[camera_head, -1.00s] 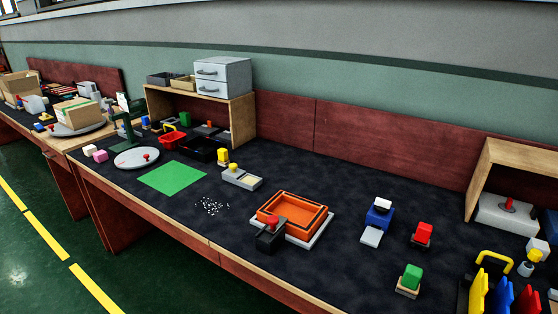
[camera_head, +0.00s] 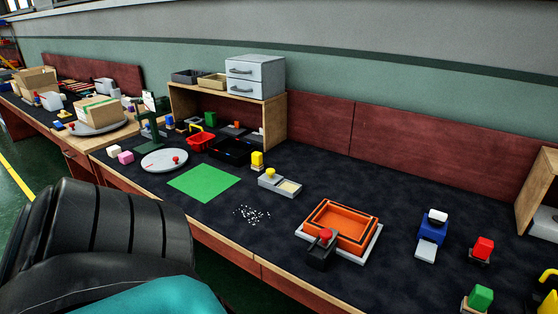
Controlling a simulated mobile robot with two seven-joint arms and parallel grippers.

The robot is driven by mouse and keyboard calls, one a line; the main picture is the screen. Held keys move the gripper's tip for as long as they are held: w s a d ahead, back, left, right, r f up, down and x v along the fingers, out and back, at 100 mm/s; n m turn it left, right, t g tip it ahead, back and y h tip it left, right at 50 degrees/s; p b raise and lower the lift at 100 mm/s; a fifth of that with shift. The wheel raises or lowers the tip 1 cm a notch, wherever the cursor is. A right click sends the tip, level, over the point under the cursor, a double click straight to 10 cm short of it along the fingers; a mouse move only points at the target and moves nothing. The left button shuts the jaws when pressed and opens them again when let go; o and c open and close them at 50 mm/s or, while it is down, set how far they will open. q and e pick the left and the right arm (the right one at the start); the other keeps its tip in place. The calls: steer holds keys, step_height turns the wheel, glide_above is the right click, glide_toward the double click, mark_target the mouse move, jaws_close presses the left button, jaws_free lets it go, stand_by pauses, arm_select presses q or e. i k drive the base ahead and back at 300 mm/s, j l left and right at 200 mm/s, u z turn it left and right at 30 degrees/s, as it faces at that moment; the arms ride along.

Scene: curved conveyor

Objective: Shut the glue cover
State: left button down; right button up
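No part is clearly marked as glue. A small grey tray (camera_head: 291,192) with a pale cream pad stands mid-bench. A grey lid with a yellow knob (camera_head: 270,174) sits at its left end, leaving the cream pad exposed. This may be the glue box and its cover, but I cannot tell for sure. Neither of my grippers shows in the head view. A large black ribbed shape with a teal part fills the lower left; I cannot tell whether it is my arm.
A green sheet (camera_head: 204,182) and scattered white bits (camera_head: 252,215) lie left of the grey tray. A yellow block (camera_head: 257,160) stands behind it. An orange box (camera_head: 342,228) with a red-knobbed black block (camera_head: 323,249) is to the right. Bare dark bench lies behind.

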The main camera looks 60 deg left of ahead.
mark_target(270, 177)
steer(key=k+j+z, duration=0.25)
steer(key=j, duration=0.15)
steer(key=k+j+z, duration=0.15)
steer(key=j+z, duration=0.15)
steer(key=k+j+z, duration=0.15)
steer(key=j, duration=0.3)
steer(key=k+j+z, duration=0.1)
steer(key=k+j, duration=0.95)
steer(key=i+j+z, duration=0.05)
steer(key=j, duration=0.05)
